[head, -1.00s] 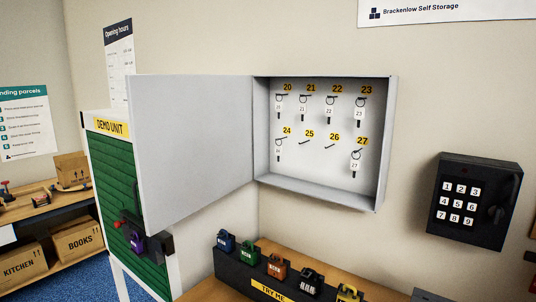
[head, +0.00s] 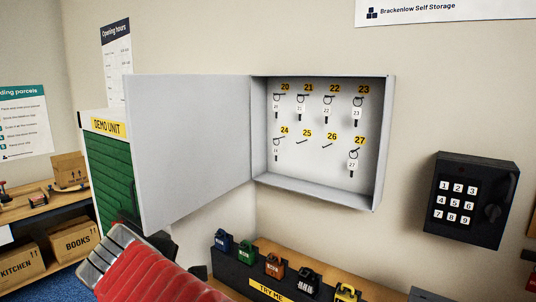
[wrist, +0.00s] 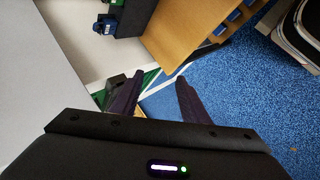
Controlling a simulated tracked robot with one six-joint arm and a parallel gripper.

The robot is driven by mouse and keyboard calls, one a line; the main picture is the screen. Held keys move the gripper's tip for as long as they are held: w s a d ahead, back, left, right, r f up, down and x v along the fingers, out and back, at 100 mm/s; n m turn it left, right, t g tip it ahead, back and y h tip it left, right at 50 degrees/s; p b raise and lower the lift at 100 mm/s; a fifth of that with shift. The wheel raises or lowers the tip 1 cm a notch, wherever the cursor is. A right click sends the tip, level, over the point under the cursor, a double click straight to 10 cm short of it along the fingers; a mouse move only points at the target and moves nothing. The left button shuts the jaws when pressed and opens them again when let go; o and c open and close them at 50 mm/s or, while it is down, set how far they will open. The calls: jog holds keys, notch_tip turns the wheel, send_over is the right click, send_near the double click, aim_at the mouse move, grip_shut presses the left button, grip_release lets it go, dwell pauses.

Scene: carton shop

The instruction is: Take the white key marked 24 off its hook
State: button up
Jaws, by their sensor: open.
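The white key marked 24 (head: 276,155) hangs in the head view from the left hook of the lower row, under a yellow 24 label, inside the open grey key cabinet (head: 318,194). Its tag is small and its print is barely legible. In the wrist view my gripper (wrist: 160,78) is open, with two dark purple fingers apart and nothing between them. It points down past the counter towards the blue floor, away from the cabinet. In the head view my red arm stands at the lower left; the fingers cannot be made out there.
Other tagged keys hang from hooks 20 to 23 and 27; hooks 25 and 26 are bare. The cabinet door (head: 190,145) stands open to the left, beside the demo unit (head: 110,165). Padlocks on a black stand (head: 240,272) line the counter below. A keypad box (head: 470,200) hangs right.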

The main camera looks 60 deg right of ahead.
jog(key=w+d+r+n+g+h, duration=0.1)
jog(key=d+r+n+h, duration=0.25)
jog(key=d, duration=0.55)
jog(key=w+d+r+n+g+h, duration=0.15)
jog(key=d+r, duration=0.35)
jog(key=d, duration=0.5)
jog(key=n+g+h, duration=0.2)
jog(key=n+h, duration=0.4)
jog(key=n, duration=0.3)
send_near(275, 147)
jog(key=a, duration=0.3)
jog(key=shift+s+a+f+t, duration=0.15)
jog(key=shift+s+a+t, duration=0.05)
jog(key=shift+s+t, duration=0.1)
jog(key=shift+w+d, duration=0.2)
jog(key=shift+d, duration=4.1)
jog(key=shift+w+d, duration=0.15)
jog(key=shift+d, duration=2.4)
grip_shut()
